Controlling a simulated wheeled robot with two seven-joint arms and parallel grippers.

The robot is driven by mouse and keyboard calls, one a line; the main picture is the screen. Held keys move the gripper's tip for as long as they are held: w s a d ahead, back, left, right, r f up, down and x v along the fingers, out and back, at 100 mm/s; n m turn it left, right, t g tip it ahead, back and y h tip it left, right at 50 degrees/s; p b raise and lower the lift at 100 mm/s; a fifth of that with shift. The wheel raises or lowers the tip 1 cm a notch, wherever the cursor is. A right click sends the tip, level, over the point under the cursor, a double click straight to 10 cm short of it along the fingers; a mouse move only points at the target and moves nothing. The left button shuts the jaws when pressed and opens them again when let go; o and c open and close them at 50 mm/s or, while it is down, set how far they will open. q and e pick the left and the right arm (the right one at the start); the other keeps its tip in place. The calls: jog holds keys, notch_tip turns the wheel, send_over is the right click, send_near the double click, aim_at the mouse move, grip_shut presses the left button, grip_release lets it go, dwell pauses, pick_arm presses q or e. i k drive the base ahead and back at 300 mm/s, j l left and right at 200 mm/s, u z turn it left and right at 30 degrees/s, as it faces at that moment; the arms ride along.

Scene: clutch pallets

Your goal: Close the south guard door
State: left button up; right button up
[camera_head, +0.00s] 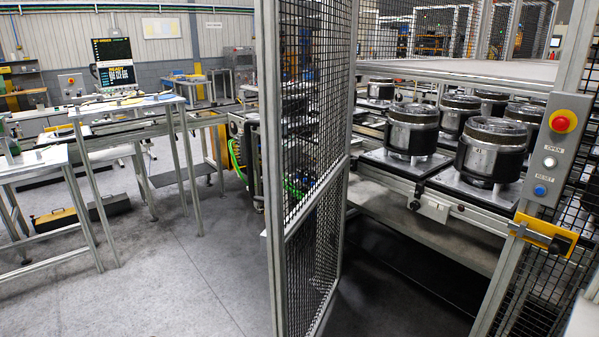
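The guard door (314,215), a black wire mesh panel in a grey metal frame, stands in the middle of the head view. It is swung open toward me, and a gap lies between it and the fixed post on the right. That post carries a yellow latch (541,233) and a grey control box (554,150) with a red emergency button, a white OPEN button and a blue RESET button. No label in view tells whether this door is the south one. Neither of my grippers shows.
Through the opening, several black and silver clutch parts (412,130) sit on pallets on a conveyor. Metal-framed worktables (125,105) stand at the left. A yellow-black box (55,220) lies under one. The grey floor (190,275) left of the door is clear.

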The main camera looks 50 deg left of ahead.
aim_at(278, 233)
jog(key=j+u, duration=0.35)
jog(key=j, duration=2.1)
jog(key=i, duration=0.1)
